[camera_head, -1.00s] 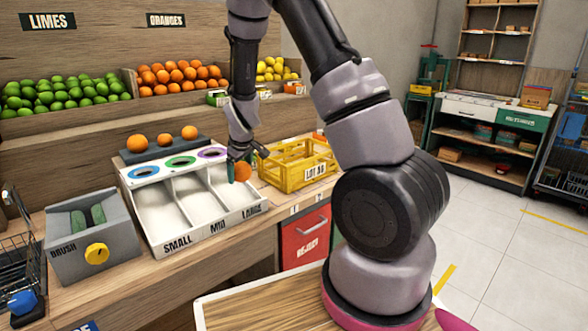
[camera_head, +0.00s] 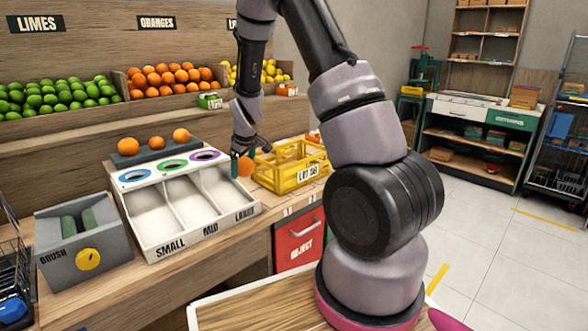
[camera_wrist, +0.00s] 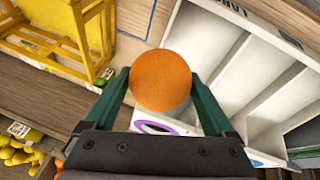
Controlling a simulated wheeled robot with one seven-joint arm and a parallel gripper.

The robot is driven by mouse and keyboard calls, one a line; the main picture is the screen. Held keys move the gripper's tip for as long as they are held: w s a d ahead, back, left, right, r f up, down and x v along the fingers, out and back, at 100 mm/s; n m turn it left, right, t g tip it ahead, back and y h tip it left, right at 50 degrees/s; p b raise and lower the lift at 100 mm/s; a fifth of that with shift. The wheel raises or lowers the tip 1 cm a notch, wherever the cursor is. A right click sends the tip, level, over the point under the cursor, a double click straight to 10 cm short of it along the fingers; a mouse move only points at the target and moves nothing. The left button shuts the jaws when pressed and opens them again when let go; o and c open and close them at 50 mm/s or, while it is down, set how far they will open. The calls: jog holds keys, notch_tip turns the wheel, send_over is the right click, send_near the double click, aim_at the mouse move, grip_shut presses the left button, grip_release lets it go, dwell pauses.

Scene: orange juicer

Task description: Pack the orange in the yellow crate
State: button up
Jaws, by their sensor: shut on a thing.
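My gripper (camera_head: 240,156) is shut on an orange (camera_head: 245,167). In the wrist view the orange (camera_wrist: 161,80) sits between the two green fingers of my gripper (camera_wrist: 160,82). In the head view they are over the gap between the white sorting tray and the yellow crate (camera_head: 294,180), close to the crate's left side. The crate is an open slatted box with a LOT 36 label. It also shows in the wrist view (camera_wrist: 65,45) at upper left. The part of its floor that shows looks empty.
The white sorting tray (camera_head: 200,228) has compartments marked small, mid and large. Behind it several oranges rest on a dark stand (camera_head: 152,154). A grey brush box (camera_head: 82,249) stands at left. A red reject bin (camera_head: 299,242) is below the counter. My arm covers the area right of the crate.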

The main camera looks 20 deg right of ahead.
jog(key=w+d+f, duration=0.2)
jog(key=w+d, duration=0.6)
jog(key=d, duration=0.4)
jog(key=w+d+f, duration=0.2)
jog(key=w+d, duration=0.5)
jog(key=d, duration=0.6)
jog(key=shift+w+f, duration=0.15)
jog(key=shift+w, duration=0.2)
jog(key=shift+w+f, duration=0.2)
jog(key=shift+f, duration=1.45)
jog(key=shift+w+f, duration=0.15)
jog(key=shift+f, duration=1.45)
jog(key=o, duration=1.4)
